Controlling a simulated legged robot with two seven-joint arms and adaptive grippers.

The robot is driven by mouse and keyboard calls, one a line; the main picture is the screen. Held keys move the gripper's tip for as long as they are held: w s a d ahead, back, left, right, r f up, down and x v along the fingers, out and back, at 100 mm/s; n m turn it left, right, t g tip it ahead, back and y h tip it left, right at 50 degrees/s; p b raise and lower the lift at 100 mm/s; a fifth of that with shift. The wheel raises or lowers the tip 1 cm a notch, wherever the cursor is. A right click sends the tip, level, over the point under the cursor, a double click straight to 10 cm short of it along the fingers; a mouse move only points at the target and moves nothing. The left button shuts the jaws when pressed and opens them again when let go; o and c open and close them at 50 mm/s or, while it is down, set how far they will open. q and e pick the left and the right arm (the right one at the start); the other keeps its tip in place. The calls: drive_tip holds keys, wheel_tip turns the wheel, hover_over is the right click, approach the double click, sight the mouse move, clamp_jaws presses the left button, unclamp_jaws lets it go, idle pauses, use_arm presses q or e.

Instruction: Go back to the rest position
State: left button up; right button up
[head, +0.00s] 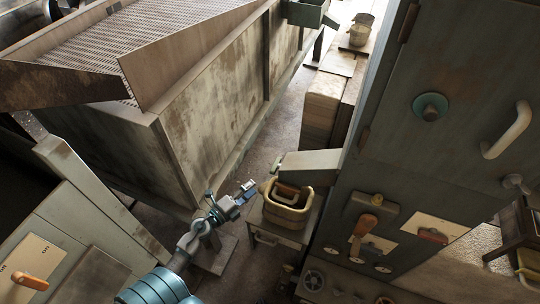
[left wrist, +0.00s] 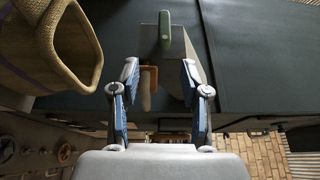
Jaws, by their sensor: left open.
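My left gripper (head: 246,188) is in the middle of the head view, at the end of my arm coming up from the bottom. It appears left of a beige bucket (head: 287,212), with a small gap in the picture. In the left wrist view, the fingers of my left gripper (left wrist: 160,75) are spread apart and hold nothing. A brown lever handle (left wrist: 148,88) shows between them, against a dark cabinet; its distance is hard to tell. My right gripper is in neither view.
The bucket stands on a small stand below a grey chute (head: 312,162). A dark cabinet (head: 440,90) with levers fills the right. A large rusty hopper (head: 215,95) fills the upper left. A grey console (head: 75,225) with an orange lever stands lower left.

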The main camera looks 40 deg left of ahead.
use_arm(q)
drive_tip(key=s+f+n+g+y+p, duration=0.3)
drive_tip(key=f+n, duration=0.3)
drive_tip(key=f, duration=0.2)
drive_tip(key=s+f+n+g+y+p, duration=0.3)
drive_tip(key=f+n, duration=0.4)
drive_tip(key=f, duration=0.2)
drive_tip(key=s+d+f+n+g+h+p, duration=0.1)
drive_tip(key=s+d+f+g, duration=0.4)
drive_tip(key=s, duration=0.5)
drive_tip(key=s+d+f+n+g+h+p, duration=0.2)
drive_tip(key=s+d+f+g, duration=0.3)
drive_tip(key=s+d+f, duration=0.5)
drive_tip(key=shift+s+d+f+n, duration=0.3)
drive_tip(key=shift+s+d+n, duration=0.3)
drive_tip(key=shift+s+n, duration=0.15)
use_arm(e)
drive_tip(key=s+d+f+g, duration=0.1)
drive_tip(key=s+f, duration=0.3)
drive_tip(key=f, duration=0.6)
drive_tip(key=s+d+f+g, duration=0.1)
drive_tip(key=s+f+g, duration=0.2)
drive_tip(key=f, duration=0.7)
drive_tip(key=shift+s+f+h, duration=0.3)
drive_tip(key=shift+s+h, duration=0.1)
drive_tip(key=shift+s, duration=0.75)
